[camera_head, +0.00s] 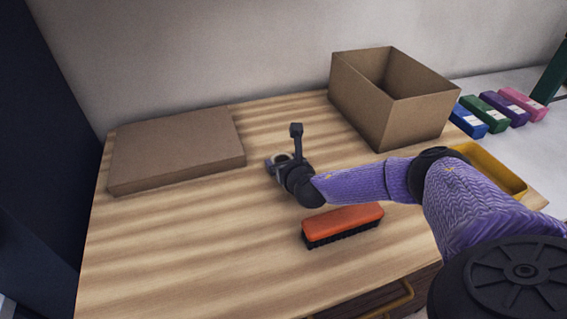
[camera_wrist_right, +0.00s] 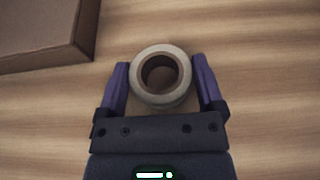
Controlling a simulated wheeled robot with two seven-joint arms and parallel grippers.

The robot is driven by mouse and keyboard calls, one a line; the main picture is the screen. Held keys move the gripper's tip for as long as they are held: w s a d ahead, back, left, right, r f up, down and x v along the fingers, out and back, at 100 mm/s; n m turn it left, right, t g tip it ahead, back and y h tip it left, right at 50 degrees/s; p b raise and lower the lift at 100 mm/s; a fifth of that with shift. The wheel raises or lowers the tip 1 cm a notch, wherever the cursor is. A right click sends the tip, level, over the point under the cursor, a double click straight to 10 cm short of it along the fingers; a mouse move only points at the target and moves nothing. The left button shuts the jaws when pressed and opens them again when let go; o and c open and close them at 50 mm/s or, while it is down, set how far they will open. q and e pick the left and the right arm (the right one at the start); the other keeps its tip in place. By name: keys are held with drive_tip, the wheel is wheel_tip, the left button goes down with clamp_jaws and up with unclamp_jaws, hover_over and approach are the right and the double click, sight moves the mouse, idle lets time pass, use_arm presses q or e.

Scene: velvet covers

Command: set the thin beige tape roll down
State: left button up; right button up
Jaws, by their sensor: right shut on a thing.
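The thin beige tape roll (camera_wrist_right: 160,98) is a pale ring with a brown inner core. In the right wrist view it sits between the two purple fingers of my right gripper (camera_wrist_right: 160,65), which is shut on it. Its open hole faces the camera. In the head view my right gripper (camera_head: 282,157) is over the middle of the wooden table (camera_head: 190,235), and the roll is mostly hidden by it. I cannot tell whether the roll touches the table top. My left gripper is not in view.
A flat brown box (camera_head: 175,150) lies at the back left. An open cardboard box (camera_head: 420,112) stands at the back right. An orange brush (camera_head: 343,222) lies in front of the gripper. A yellow tray (camera_head: 505,174) is at the right edge. The table's left front is clear.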

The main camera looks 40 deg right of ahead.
drive_tip(key=shift+f, duration=0.1)
drive_tip(key=o, duration=1)
drive_tip(key=shift+c, duration=0.2)
drive_tip(key=shift+r, duration=0.2)
